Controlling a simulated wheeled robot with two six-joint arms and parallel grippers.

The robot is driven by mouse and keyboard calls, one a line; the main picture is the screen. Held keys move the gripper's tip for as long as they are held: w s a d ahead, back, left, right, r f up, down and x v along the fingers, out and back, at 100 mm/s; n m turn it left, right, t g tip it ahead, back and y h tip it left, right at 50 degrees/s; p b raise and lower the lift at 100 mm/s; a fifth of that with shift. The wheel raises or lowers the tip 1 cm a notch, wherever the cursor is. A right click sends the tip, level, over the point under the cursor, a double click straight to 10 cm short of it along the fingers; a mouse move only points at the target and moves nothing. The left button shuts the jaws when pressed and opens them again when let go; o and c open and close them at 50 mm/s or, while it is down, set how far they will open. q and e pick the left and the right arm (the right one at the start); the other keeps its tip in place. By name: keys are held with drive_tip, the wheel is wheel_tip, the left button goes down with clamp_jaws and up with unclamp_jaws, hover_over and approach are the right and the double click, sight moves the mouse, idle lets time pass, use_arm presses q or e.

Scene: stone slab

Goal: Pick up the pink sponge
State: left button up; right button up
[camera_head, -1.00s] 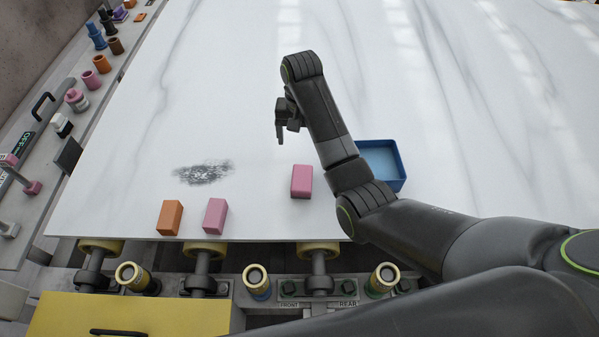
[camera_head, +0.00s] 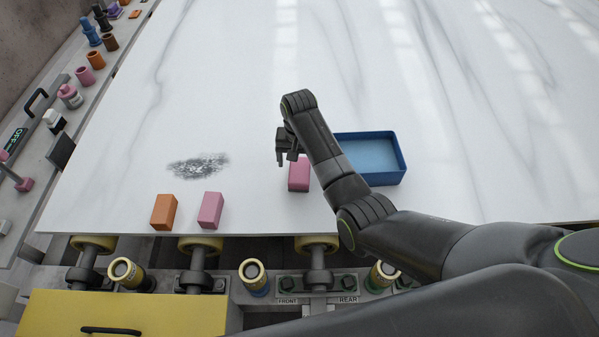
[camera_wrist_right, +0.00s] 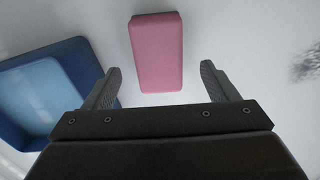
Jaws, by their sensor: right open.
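A pink sponge (camera_head: 298,174) stands on the white slab, left of the blue tray. A second pink block (camera_head: 210,210) stands farther left, near the slab's front edge, beside an orange block (camera_head: 164,211). My right gripper (camera_head: 287,160) is open and empty, just above and behind the first pink sponge, partly covering it in the head view. In the right wrist view the pink sponge (camera_wrist_right: 156,50) lies ahead of the two spread fingertips (camera_wrist_right: 160,72), roughly centred between them and not gripped. My left gripper is not in view.
The blue tray (camera_head: 398,160) is empty, right of the sponge and partly behind my right arm. A dark smudge (camera_head: 198,165) marks the slab at left. Rollers and a yellow drawer (camera_head: 120,315) lie past the front edge. Bottles and cups line the left ledge.

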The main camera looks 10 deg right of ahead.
sight(300, 170)
drive_tip(key=shift+s+f, duration=0.1)
drive_tip(key=shift+f, duration=2.1)
drive_tip(key=c, duration=1.1)
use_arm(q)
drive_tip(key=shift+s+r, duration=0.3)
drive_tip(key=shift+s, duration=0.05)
use_arm(e)
drive_tip(key=shift+o, duration=0.2)
drive_tip(key=shift+r, duration=0.1)
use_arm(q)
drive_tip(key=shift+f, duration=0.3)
use_arm(e)
wheel_tip(300, 170, up, 10)
drive_tip(key=shift+f, duration=0.1)
